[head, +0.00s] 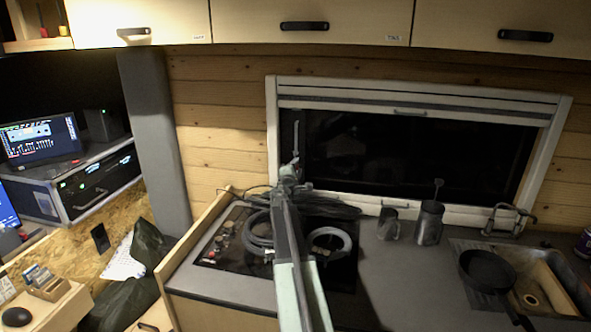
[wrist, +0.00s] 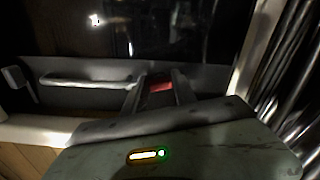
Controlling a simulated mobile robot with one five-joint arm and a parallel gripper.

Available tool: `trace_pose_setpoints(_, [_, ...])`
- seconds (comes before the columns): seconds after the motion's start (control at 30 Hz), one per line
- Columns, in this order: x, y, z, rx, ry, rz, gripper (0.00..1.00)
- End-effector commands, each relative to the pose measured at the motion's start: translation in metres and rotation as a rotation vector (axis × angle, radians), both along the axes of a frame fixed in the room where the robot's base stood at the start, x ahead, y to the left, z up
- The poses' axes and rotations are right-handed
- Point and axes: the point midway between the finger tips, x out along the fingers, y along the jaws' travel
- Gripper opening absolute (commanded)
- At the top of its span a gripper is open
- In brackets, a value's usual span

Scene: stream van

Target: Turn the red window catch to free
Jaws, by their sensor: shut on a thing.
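The red window catch (wrist: 161,86) shows in the wrist view as a small red piece between my gripper's two fingers. My gripper (wrist: 156,84) is shut on it, at the lower part of the dark window's frame. Most of the catch is hidden by the fingers, so its turn position cannot be told. In the head view my arm reaches over the counter to the lower left of the window (head: 400,160), and my gripper (head: 295,165) is small and dark there. The red catch cannot be made out in the head view.
Coiled cables lie on the hob (head: 215,245) below my arm. A dark canister (head: 429,222) and a small cup (head: 388,224) stand on the counter to the right. A black pan (head: 486,270) sits by the sink. A grey bar handle (wrist: 85,79) runs left of the catch.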

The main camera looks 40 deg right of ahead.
Motion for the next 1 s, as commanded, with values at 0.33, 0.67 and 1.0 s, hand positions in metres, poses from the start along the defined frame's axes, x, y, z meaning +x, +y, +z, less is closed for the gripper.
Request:
trace_pose_setpoints(0.33, [-0.0001,-0.0016,-0.0004,0.111,-0.181,-0.001,0.00])
trace_pose_setpoints(0.67, [0.0004,-0.0013,-0.0005,0.153,-0.250,-0.001,0.00])
trace_pose_setpoints(1.0, [0.0007,-0.0007,-0.0006,0.157,-0.255,0.000,0.00])
